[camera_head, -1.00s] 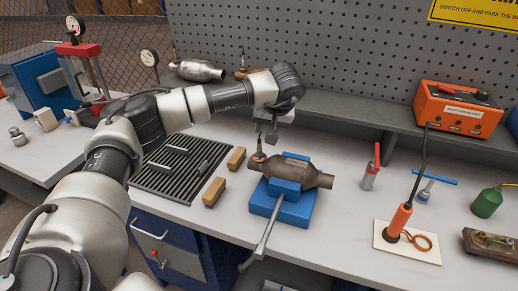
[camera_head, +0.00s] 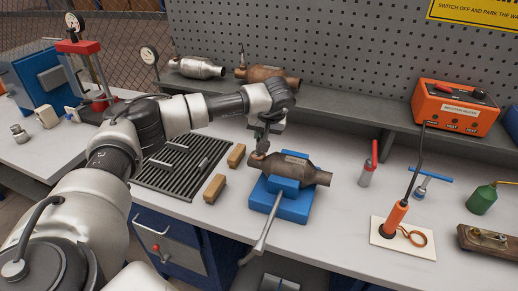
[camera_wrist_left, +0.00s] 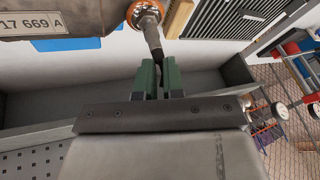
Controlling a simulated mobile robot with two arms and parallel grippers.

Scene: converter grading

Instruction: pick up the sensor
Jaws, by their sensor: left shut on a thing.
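The sensor (camera_wrist_left: 153,38) is a slim grey metal piece rising from an orange-brown ring (camera_wrist_left: 144,12) in the left wrist view. The ring is at the end of the brown catalytic converter (camera_head: 296,168), which lies in a blue vise (camera_head: 292,210) on the bench. My left gripper (camera_head: 262,145) is over the converter's left end. Its green fingers (camera_wrist_left: 159,75) are shut on the sensor, which stands between their tips in the left wrist view. In the head view the gripper hides most of the sensor. My right gripper is not in view.
Two converters (camera_head: 196,67) (camera_head: 268,76) lie on the back shelf. Wooden blocks (camera_head: 215,189) and a dark grate (camera_head: 182,183) are left of the vise. A red-handled tool (camera_head: 370,164) and an orange heater tool (camera_head: 397,214) are to the right. The vise handle sticks out in front.

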